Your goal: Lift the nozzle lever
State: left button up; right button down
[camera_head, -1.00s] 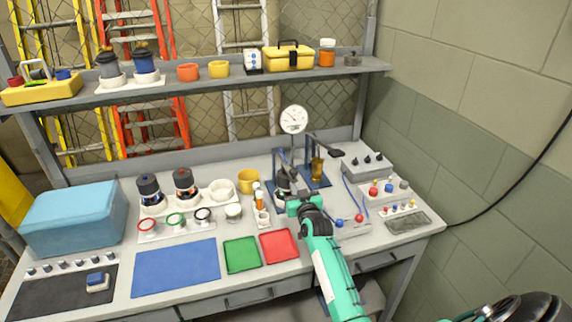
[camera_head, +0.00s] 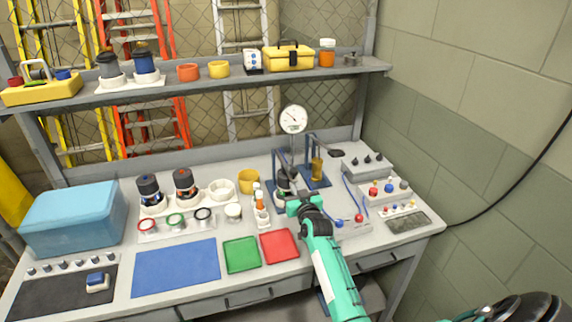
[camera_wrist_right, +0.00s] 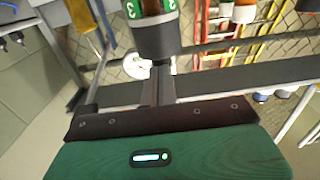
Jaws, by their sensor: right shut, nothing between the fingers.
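The test stand with a round white gauge (camera_head: 293,119) stands at the back right of the bench. A dark lever handle (camera_head: 336,153) shows to the right of its column. A grey cylinder (camera_head: 283,183) sits in the stand below the gauge. My right gripper (camera_head: 291,198) is shut and empty, just in front of this cylinder. In the right wrist view, its shut fingers (camera_wrist_right: 158,88) point at a dark grey cylinder with a green numbered band (camera_wrist_right: 155,42). I cannot tell whether they touch. Which part is the nozzle lever is unclear.
A brass-coloured piece (camera_head: 317,169) stands right of the gauge column. Red (camera_head: 279,246) and green (camera_head: 241,254) trays lie in front to the left. The blue mat (camera_head: 176,266) is bare.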

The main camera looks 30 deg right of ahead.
aim_at(294, 175)
jog(key=shift+r, duration=0.1)
notch_tip(294, 175, up, 4)
jog(key=p, duration=0.4)
jog(key=shift+w, duration=0.15)
jog(key=r+p, duration=0.1)
jog(key=r, duration=0.1)
jog(key=w+r+p, duration=0.1)
jog(key=r, duration=0.1)
jog(key=shift+d+p, duration=0.15)
jog(key=shift+p, duration=0.2)
jog(key=shift+w+d+r+p, duration=0.1)
jog(key=shift+w+r+p, duration=0.3)
jog(key=shift+r, duration=0.35)
jog(key=shift+w+d+r+p, duration=0.1)
jog(key=shift+w+r+p, duration=0.3)
jog(key=shift+r, duration=0.3)
jog(key=shift+w+d+r+p, duration=0.1)
jog(key=shift+w+r+p, duration=0.3)
jog(key=shift+r, duration=0.35)
jog(key=w+d+r+b, duration=0.3)
jog(key=w+r+b, duration=0.2)
jog(key=w, duration=0.8)
notch_tip(294, 175, up, 2)
jog(key=shift+w+d+r, duration=0.15)
jog(key=shift+w, duration=0.25)
jog(key=shift+s, duration=0.1)
